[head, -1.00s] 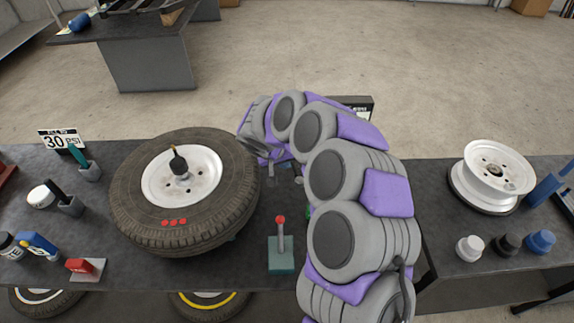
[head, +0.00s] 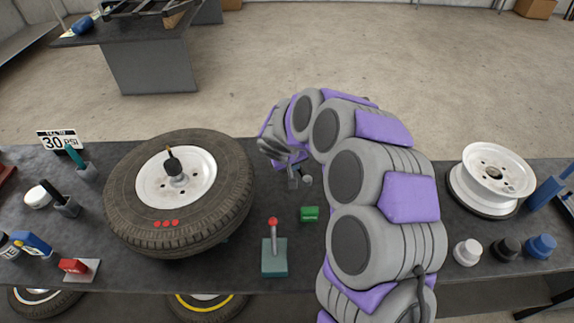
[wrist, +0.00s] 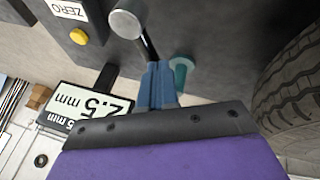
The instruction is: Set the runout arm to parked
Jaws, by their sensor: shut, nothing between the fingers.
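My gripper (head: 293,183) is shut and empty, over the back middle of the dark bench, right of the tyre. A teal post (wrist: 182,72) is beside the fingers. The knob and rod look like the runout arm, but I cannot be sure. I cannot tell whether the fingers touch the rod. My arm hides part of the bench.
The tyre on its white rim (head: 178,190) lies left of my gripper. A red-knobbed lever on a teal base (head: 274,255) and a green block (head: 309,213) are nearer the front. A "2.5 mm" sign (wrist: 90,105) and yellow button (wrist: 79,36) show in the wrist view.

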